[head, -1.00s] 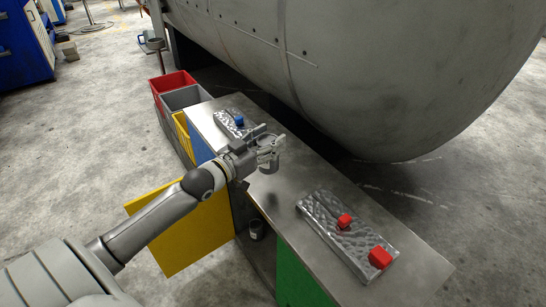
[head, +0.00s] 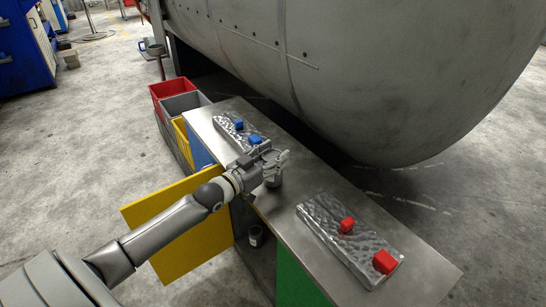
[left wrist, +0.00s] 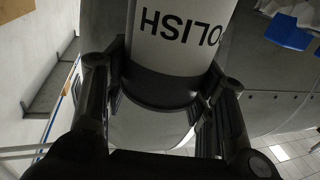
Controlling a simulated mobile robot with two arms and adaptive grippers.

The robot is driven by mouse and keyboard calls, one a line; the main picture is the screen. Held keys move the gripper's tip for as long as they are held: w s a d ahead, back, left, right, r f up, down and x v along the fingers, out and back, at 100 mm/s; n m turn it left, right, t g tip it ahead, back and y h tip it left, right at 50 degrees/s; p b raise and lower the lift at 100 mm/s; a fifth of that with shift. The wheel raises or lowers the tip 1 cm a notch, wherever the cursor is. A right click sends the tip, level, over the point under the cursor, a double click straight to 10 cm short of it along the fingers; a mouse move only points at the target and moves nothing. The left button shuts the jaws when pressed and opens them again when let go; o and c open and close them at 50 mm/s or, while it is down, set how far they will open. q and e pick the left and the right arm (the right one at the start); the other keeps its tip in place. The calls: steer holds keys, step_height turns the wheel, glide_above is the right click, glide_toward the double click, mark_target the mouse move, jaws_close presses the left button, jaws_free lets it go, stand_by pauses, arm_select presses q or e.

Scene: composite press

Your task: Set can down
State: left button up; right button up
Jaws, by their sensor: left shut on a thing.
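My left gripper (head: 271,162) is shut on a can (head: 273,181) over the middle of the grey bench top (head: 300,188). In the head view the gripper hides most of the can, and only its lower part shows. In the left wrist view the can (left wrist: 178,38) is light with a dark band and upside-down dark letters ending in "OLISH", between the fingers of the gripper (left wrist: 165,75). I cannot tell whether the can's base touches the bench. My right gripper is not in view.
A metal plate with red blocks (head: 384,262) lies at the near right, another with blue blocks (head: 237,125) at the far left. A yellow door (head: 190,258) stands open; another can (head: 255,236) sits inside. Red and grey bins (head: 172,88) stand behind. A large tank (head: 380,70) overhangs.

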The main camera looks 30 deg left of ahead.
mark_target(266, 161)
arm_select(q)
steer(key=o, duration=1.1)
steer(key=shift+f, duration=0.1)
steer(key=shift+o, duration=0.2)
steer(key=shift+s+a, duration=0.1)
steer(key=shift+s, duration=0.4)
steer(key=s, duration=0.2)
steer(key=s+p, duration=0.1)
steer(key=shift+s+a, duration=0.2)
steer(key=shift+a, duration=0.05)
steer(key=s+a+p, duration=0.1)
steer(key=s, duration=0.6)
steer(key=shift+s+a+p, duration=0.15)
steer(key=shift+s+p, duration=0.1)
steer(key=shift+p, duration=0.05)
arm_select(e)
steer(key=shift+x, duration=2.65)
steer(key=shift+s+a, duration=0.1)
